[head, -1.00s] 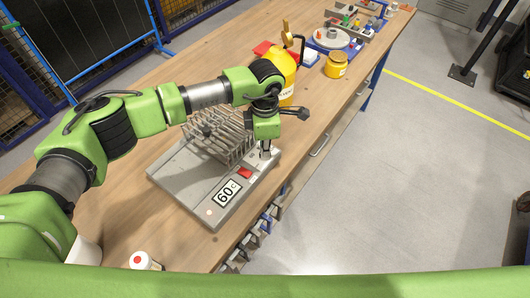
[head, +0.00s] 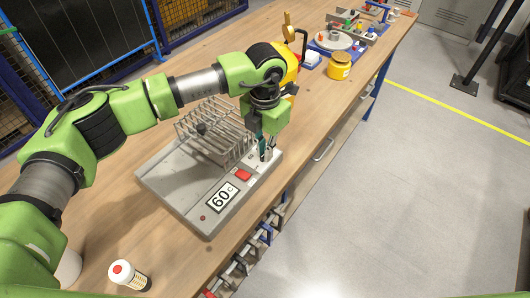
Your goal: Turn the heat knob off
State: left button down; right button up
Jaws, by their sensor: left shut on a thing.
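A grey hot plate (head: 171,187) lies on the wooden bench, with a display (head: 222,197) reading 60 °C, a red switch (head: 243,175) and a small dark red light (head: 203,218) on its front strip. My left gripper (head: 266,156) points down at the far right end of that strip. It is shut on the heat knob, which its fingers mostly hide, so I cannot read the knob's setting. My right gripper is not in view.
A wire rack (head: 215,130) stands on the plate, close to my left gripper. A yellow jar (head: 339,66) and a rotary jig (head: 333,40) stand farther back. Clamps (head: 250,252) hang along the bench's front edge.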

pick_arm(q)
jog(key=shift+n, duration=0.3)
jog(key=c, duration=2.2)
grip_release()
jog(key=shift+r, duration=0.15)
notch_tip(320, 180, up, 12)
jog(key=shift+f, duration=0.1)
